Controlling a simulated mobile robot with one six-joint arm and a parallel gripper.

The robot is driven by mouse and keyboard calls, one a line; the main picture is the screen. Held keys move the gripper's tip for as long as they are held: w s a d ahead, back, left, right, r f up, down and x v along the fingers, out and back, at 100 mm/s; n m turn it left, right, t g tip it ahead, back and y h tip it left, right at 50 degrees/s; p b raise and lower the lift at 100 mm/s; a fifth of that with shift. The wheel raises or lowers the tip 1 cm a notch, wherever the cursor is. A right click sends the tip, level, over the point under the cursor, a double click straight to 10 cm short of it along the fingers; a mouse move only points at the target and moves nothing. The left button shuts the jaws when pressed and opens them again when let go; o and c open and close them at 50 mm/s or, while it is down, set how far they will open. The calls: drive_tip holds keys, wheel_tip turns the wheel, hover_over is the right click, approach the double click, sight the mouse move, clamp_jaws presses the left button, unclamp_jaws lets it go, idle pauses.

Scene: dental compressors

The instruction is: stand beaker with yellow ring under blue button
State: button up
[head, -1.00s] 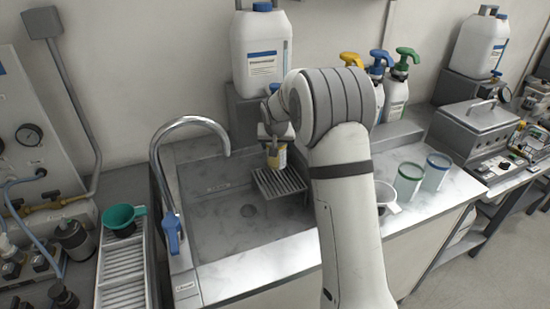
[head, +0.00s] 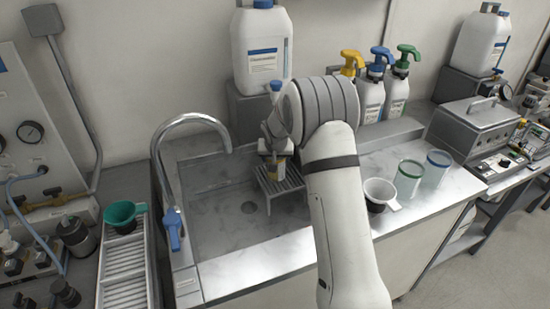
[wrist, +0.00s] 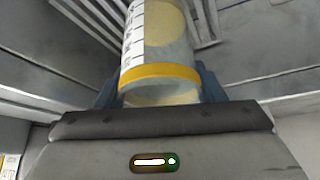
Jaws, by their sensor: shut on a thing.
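The clear beaker with the yellow ring (wrist: 160,72) is between my gripper's fingers (wrist: 160,95), its scale marks visible in the wrist view. In the head view my gripper (head: 274,150) holds the beaker (head: 279,172) over the slatted rack (head: 268,188) in the sink, partly hidden by the gripper. I cannot tell whether the beaker touches the rack. A blue button (head: 276,87) is on the front of the white canister (head: 256,50) at the back, above my gripper.
A tap (head: 190,122) arches over the sink's left side. A second canister (head: 480,40) is farther right.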

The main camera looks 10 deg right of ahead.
drive_tip(key=o, duration=1.2)
drive_tip(key=shift+c, duration=0.2)
drive_tip(key=shift+s+r, duration=0.1)
drive_tip(key=shift+r, duration=0.35)
drive_tip(key=v, duration=1.1)
drive_tip(key=s+d+r+g, duration=0.1)
drive_tip(key=s+r, duration=0.2)
drive_tip(key=s, duration=0.6)
drive_tip(key=s+d+r, duration=0.1)
drive_tip(key=s+r, duration=0.2)
drive_tip(key=s, duration=0.5)
drive_tip(key=s+a+f+n+g+y, duration=0.1)
drive_tip(key=s+n+g, duration=0.1)
drive_tip(key=s, duration=1.9)
drive_tip(key=shift+s+a+f, duration=0.2)
drive_tip(key=shift+a+f, duration=0.05)
drive_tip(key=shift+f, duration=0.1)
